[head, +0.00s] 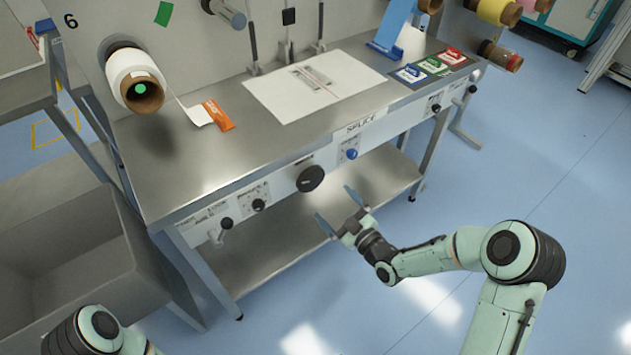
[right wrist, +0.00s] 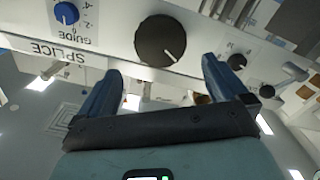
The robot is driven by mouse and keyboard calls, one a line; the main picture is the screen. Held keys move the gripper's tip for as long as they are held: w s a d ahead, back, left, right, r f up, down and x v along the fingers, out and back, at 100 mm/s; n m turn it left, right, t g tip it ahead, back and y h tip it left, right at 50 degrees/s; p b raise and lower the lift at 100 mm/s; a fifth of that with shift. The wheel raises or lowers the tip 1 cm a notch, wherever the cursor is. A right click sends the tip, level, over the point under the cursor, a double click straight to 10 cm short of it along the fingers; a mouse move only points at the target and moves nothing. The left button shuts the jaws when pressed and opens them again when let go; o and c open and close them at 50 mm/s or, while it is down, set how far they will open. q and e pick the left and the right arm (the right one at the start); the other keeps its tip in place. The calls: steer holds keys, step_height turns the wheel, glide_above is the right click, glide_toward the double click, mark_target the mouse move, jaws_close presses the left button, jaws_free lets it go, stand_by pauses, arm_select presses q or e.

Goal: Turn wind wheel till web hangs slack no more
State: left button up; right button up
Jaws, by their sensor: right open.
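The large black round knob (head: 311,178), which looks like the wind wheel, sits on the bench's front panel. It also shows in the right wrist view (right wrist: 160,40), with a white pointer line. My right gripper (head: 334,204) is open and empty in front of the panel, just right of the knob and apart from it. In the right wrist view its two fingers (right wrist: 160,72) are spread with the knob beyond the gap. A white roll (head: 134,75) on a brown core hangs at the back left, and a white strip (head: 192,110) runs from it to the bench top. My left gripper is out of view.
An orange piece (head: 218,116) lies by the white strip. A lower shelf (head: 290,240) runs under the panel. Blue floor is free at right.

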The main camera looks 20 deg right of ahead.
mark_target(313, 182)
steer(key=x, duration=1)
steer(key=shift+w+a, duration=0.15)
steer(key=shift+w, duration=0.25)
steer(key=c, duration=0.6)
